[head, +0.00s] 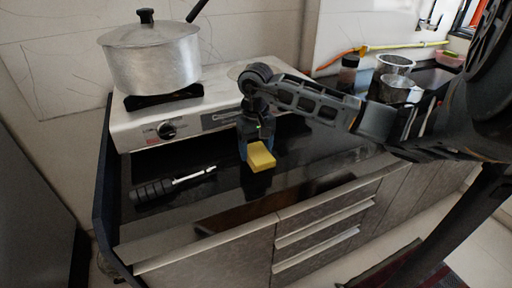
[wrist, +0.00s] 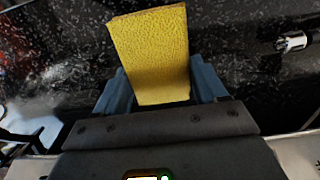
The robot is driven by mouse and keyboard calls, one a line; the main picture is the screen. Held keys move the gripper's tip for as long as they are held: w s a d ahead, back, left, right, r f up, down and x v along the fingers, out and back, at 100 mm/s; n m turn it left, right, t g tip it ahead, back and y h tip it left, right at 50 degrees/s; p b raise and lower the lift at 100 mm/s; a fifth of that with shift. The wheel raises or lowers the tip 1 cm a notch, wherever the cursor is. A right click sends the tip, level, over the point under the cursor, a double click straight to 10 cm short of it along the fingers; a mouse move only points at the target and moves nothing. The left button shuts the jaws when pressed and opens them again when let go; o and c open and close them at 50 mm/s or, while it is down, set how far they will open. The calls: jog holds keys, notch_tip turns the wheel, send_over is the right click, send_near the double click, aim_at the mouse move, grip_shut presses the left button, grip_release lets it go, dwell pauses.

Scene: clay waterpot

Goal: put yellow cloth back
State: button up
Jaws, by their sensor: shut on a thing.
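The yellow cloth (head: 261,157) is a small flat block, thick like a sponge. My gripper (head: 250,150) is shut on it, above the dark countertop in front of the stove. In the wrist view the cloth (wrist: 152,52) stands out between the two blue-grey fingers (wrist: 158,90). Its far end reaches beyond the fingertips. I cannot tell how far it is above the counter.
A silver stove (head: 190,118) carries a lidded pot (head: 152,62) at the back left. A black-handled tool (head: 172,183) lies on the counter (head: 225,205) to the left. A dark jar (head: 347,74) and metal cups (head: 395,86) stand at the back right.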

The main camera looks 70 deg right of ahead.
aim_at(256, 151)
jog(key=shift+f, duration=0.15)
jog(key=o, duration=1)
notch_tip(256, 151, up, 12)
jog(key=shift+r+b, duration=0.2)
jog(key=shift+b, duration=0.45)
